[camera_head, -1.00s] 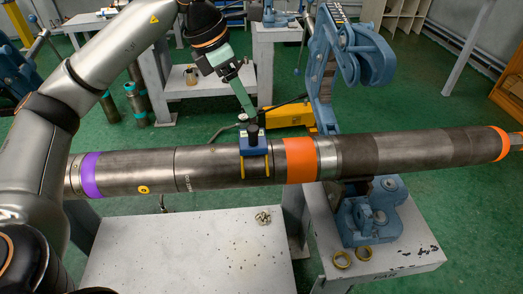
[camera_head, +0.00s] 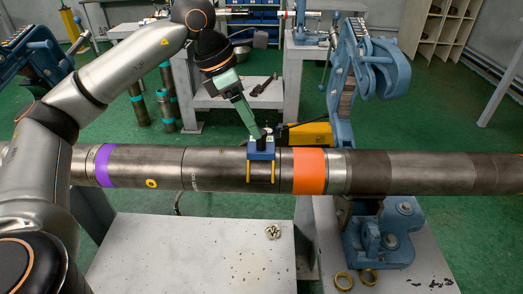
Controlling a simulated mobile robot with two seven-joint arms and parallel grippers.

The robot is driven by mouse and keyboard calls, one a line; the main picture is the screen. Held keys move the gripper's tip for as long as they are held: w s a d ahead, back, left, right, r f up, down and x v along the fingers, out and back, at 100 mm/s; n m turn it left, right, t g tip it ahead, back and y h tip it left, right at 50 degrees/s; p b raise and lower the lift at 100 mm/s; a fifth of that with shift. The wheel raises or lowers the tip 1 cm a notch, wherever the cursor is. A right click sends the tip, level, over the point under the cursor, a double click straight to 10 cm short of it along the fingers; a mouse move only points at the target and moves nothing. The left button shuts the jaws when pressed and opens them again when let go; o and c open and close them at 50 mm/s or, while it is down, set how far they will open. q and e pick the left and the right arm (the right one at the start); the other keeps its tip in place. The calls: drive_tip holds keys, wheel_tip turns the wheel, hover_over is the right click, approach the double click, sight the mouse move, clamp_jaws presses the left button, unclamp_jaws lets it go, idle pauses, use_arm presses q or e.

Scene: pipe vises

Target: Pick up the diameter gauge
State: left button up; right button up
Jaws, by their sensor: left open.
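The diameter gauge (camera_head: 261,154) is a small blue block with two yellow legs. It straddles the top and near side of the long steel pipe (camera_head: 215,170), just left of the pipe's orange band. My left gripper (camera_head: 262,134), with a green body, comes down from the upper left to the top of the gauge. Its jaws are open. The fingertips are small and dark here, and I cannot tell whether they touch the gauge's top. My right gripper is out of view.
A blue pipe vise (camera_head: 383,230) supports the pipe at right, with its raised blue arm (camera_head: 357,65) behind. A grey table (camera_head: 190,255) with small metal pieces (camera_head: 273,232) stands in front. Two brass rings (camera_head: 356,279) lie at lower right. A yellow box (camera_head: 308,133) is behind the pipe.

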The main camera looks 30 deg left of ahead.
sight(261, 131)
use_arm(q)
drive_tip(key=x, duration=0.5)
drive_tip(key=shift+w+f, duration=0.3)
drive_tip(key=shift+w, duration=0.2)
clamp_jaws()
drive_tip(key=shift+r, duration=0.1)
idle(0.9)
